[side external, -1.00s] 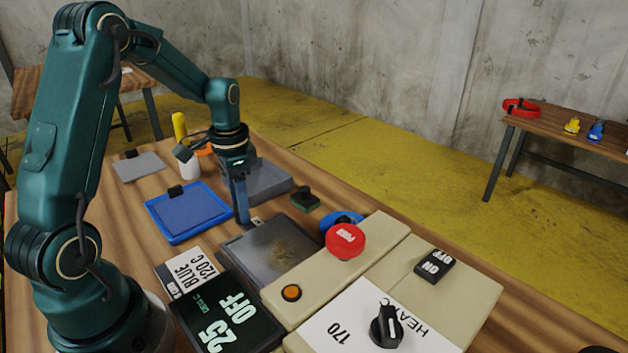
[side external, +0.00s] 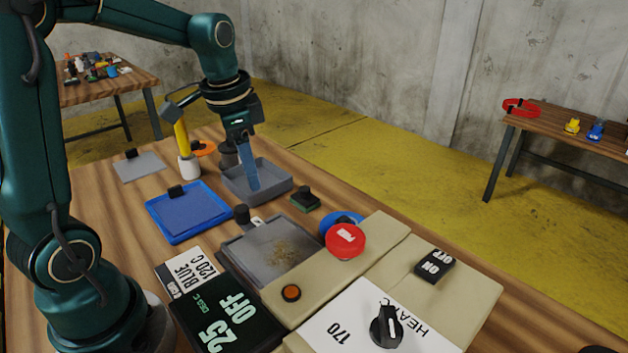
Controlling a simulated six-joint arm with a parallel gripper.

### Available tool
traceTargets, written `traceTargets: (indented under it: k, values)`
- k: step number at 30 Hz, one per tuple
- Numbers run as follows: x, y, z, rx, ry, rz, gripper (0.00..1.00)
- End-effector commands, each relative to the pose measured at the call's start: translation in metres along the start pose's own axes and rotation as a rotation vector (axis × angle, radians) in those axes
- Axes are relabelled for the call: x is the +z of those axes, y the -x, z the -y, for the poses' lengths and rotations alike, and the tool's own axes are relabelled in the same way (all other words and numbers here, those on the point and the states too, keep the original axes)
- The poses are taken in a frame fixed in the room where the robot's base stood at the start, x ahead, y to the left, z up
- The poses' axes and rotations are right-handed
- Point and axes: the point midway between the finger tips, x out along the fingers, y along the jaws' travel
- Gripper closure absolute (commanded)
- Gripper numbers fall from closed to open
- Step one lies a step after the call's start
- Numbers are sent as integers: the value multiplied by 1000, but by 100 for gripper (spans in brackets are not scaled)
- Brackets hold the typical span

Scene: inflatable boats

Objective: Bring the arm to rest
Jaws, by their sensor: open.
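My gripper (side external: 250,172) is at the end of my green arm, pointing down over the grey tray (side external: 275,184) behind the heating plate. Its blue finger shows from the side; the other finger is hidden behind it. I see nothing held in it. I cannot tell whether the fingertip touches the tray's floor.
A grey plate (side external: 270,245) with brown specks lies before the tray, beside a machine with a red button (side external: 345,240) and a dial (side external: 387,325). A blue pad (side external: 188,212), a grey pad (side external: 139,166) and a white pot (side external: 189,167) stand left. A display (side external: 228,312) reads "25 OFF".

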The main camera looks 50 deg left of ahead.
Motion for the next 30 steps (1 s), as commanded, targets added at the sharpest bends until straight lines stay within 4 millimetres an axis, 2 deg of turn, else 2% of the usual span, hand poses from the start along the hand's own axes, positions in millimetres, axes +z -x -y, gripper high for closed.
traceTargets:
  k: [1,6,10,15,21,30]
  values:
    - [-1,15,-14,-22,-17,-39,51]
    - [7,46,-55,-60,-7,-148,51]
    - [22,60,-85,-67,33,-231,51]
    - [46,64,-115,-48,125,-320,51]
    - [69,48,-131,-4,298,-329,51]
    - [69,47,-131,8,375,-324,51]
